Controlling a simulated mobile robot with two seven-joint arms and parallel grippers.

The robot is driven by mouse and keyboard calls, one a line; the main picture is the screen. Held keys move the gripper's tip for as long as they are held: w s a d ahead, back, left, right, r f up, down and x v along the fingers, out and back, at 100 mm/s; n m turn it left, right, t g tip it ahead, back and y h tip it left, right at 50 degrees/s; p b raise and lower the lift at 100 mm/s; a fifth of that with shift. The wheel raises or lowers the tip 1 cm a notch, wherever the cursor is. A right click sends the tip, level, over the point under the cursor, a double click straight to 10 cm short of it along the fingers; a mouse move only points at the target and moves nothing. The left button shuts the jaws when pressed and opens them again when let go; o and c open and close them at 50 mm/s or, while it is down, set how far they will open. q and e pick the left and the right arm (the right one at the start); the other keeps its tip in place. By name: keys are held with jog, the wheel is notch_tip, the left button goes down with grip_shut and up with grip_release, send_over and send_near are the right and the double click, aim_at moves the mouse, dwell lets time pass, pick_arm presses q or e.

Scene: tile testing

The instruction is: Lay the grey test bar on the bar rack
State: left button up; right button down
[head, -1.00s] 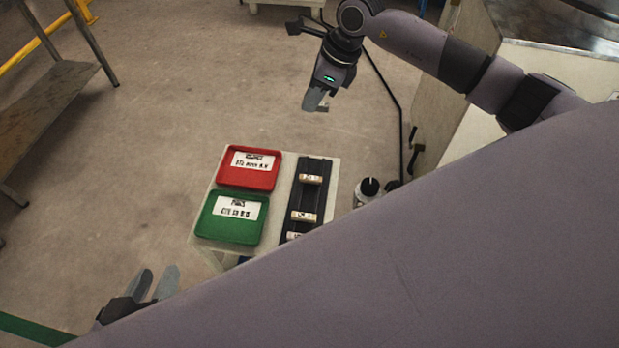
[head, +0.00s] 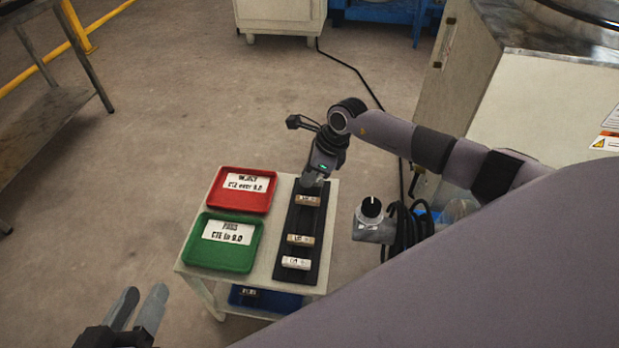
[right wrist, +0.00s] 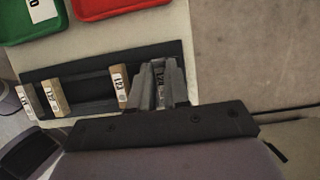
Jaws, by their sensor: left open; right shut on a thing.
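My right gripper (head: 313,181) is at the far end of the dark bar rack (head: 317,230), pointing down. In the right wrist view the gripper (right wrist: 160,85) is shut on the grey test bar (right wrist: 159,72), which shows a label between the fingers. The held bar is over the end part of the rack (right wrist: 92,82), beside the nearest light bar (right wrist: 121,85); I cannot tell whether it touches the rack. In the head view the held bar is hidden by the gripper. My left gripper (head: 138,312) is open and empty at lower left, away from the cart.
Labelled bars (head: 307,201), (head: 300,240) and (head: 296,263) lie across the rack. A red tray (head: 222,200) and a green tray (head: 205,255) are left of it on the white cart (head: 190,262). A blue bin (head: 275,300) is below. A black-knobbed device (head: 371,208) stands right.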

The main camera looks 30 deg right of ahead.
jog(key=shift+f, duration=0.2)
jog(key=shift+f, duration=0.1)
jog(key=c, duration=1.5)
grip_release()
jog(key=shift+f, duration=0.1)
jog(key=o, duration=0.4)
